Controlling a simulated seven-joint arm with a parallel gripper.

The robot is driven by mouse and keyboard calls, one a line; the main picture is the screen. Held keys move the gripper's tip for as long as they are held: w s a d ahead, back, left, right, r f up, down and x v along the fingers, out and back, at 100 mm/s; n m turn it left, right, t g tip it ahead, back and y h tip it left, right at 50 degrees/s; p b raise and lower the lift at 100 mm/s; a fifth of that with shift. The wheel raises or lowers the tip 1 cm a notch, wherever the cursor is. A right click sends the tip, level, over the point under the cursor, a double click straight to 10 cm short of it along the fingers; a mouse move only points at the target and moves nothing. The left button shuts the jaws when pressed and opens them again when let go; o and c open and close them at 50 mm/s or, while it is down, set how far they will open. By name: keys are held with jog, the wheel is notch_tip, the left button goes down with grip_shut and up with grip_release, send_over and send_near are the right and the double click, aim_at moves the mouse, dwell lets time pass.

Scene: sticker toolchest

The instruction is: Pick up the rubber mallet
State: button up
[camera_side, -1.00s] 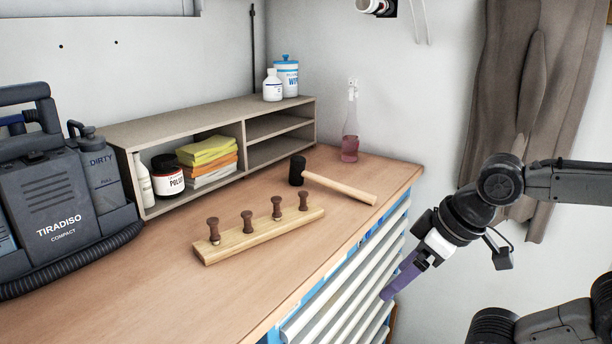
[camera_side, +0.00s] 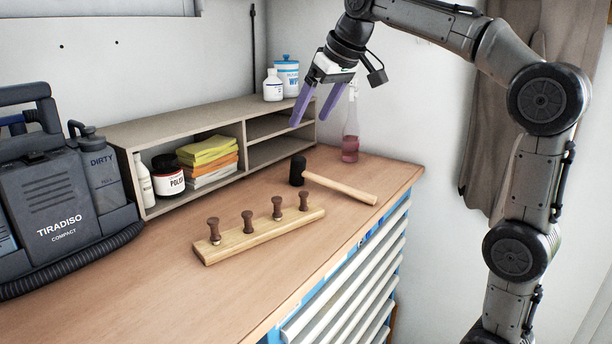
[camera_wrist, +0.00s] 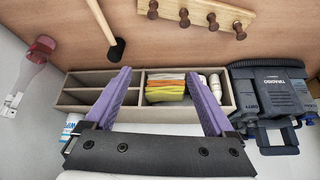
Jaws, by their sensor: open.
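The rubber mallet (camera_side: 337,186) lies on the wooden worktop, with a black head at its left end and a pale wooden handle pointing right. In the wrist view the mallet (camera_wrist: 101,24) is at the upper left, its black head nearest the shelf. My gripper (camera_side: 312,112) is open and empty, raised above the worktop in front of the shelf's right end. Its purple fingers are above the mallet and apart from it. In the wrist view my gripper (camera_wrist: 162,78) has its two fingers spread wide, with the shelf between and beyond them.
A rack with several brown pegs (camera_side: 262,235) lies in front of the mallet. A grey shelf (camera_side: 180,120) with sponges and containers stands behind. A pink-filled bottle (camera_side: 350,148) stands beyond the mallet. A Tiradiso machine (camera_side: 60,200) stands at left. The worktop's front is clear.

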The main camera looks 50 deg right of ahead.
jog(key=w+d+f+m, duration=0.1)
jog(key=w+d+f, duration=0.2)
jog(key=w+d, duration=0.55)
jog(key=m+g, duration=0.1)
jog(key=g, duration=0.1)
send_near(297, 171)
jog(key=f, duration=0.1)
jog(key=w+d+f, duration=0.1)
jog(key=f, duration=0.1)
jog(key=w+d+f, duration=0.1)
jog(key=f, duration=0.1)
jog(key=shift+w+d+f, duration=0.1)
jog(key=shift+w+d, duration=0.05)
jog(key=shift+w, duration=0.1)
jog(key=shift+w+x, duration=0.1)
jog(key=shift+x, duration=1.45)
jog(key=shift+w+x, duration=0.15)
jog(key=shift+x, duration=1.35)
grip_shut()
jog(key=shift+r, duration=0.25)
